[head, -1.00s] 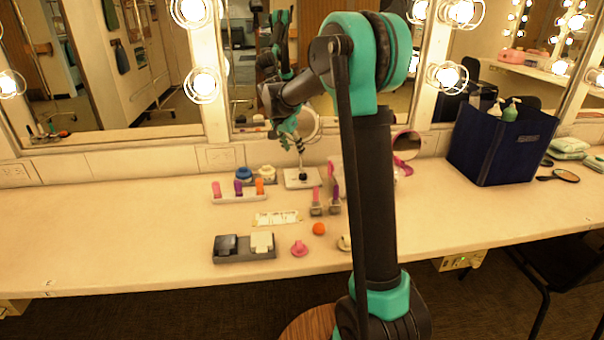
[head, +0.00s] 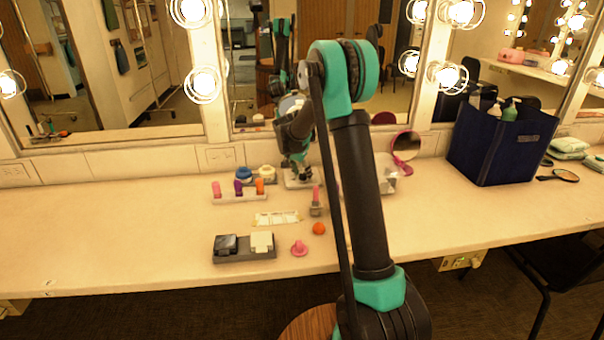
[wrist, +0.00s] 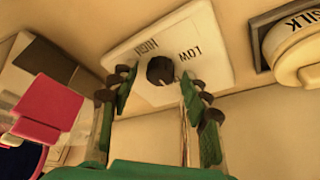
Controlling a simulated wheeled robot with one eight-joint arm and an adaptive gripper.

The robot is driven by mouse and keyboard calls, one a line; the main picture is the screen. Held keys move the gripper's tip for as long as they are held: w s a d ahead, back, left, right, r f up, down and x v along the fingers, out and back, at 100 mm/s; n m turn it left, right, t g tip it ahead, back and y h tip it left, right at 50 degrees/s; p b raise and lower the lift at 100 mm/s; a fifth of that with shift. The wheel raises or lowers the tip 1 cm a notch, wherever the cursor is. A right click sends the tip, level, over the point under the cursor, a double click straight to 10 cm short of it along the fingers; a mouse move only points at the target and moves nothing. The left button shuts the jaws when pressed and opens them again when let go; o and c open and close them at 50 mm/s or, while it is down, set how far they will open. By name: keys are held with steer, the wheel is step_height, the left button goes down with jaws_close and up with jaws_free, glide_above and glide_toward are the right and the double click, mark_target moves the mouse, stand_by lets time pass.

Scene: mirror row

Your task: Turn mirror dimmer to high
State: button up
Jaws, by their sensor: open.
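The mirror dimmer shows in the wrist view as a white plate (wrist: 215,62) with a dark round knob (wrist: 160,70) and the printed words HIGH and LOW beside it. I cannot make out a pointer on the knob. In the head view the white plate (head: 290,184) stands near the back of the counter, partly hidden by my arm. My gripper (wrist: 155,84) is open, with one green finger on each side of the knob. I cannot tell whether either fingertip touches it. In the head view my gripper (head: 298,172) is low over the plate.
A cream round container marked SILK (wrist: 296,52) sits close right of the plate in the wrist view. A rack of coloured lipsticks (head: 238,197) stands to the left. A pink-framed mirror (head: 405,146) and a blue bin (head: 500,150) are to the right. The left counter is clear.

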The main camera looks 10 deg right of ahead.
jaws_close()
stand_by(0.3)
steer(key=shift+n, duration=0.3)
steer(key=n+y, duration=0.1)
steer(key=n, duration=0.1)
steer(key=n+t+y, duration=0.1)
steer(key=n, duration=0.2)
steer(key=shift+s+d, duration=0.1)
steer(key=shift+d, duration=0.1)
steer(key=n+y, duration=0.1)
steer(key=n, duration=0.2)
steer(key=n+y, duration=0.1)
steer(key=n, duration=0.1)
steer(key=shift+d+n, duration=0.15)
steer(key=shift+n, duration=0.25)
steer(key=n+y, duration=0.1)
steer(key=n, duration=0.1)
steer(key=n+y, duration=0.1)
steer(key=n, duration=0.2)
steer(key=shift+d+g, duration=0.15)
steer(key=shift+g, duration=0.15)
steer(key=n, duration=0.2)
steer(key=n+g+y, duration=0.1)
steer(key=n, duration=0.2)
steer(key=shift+g, duration=0.3)
steer(key=shift+n, duration=0.3)
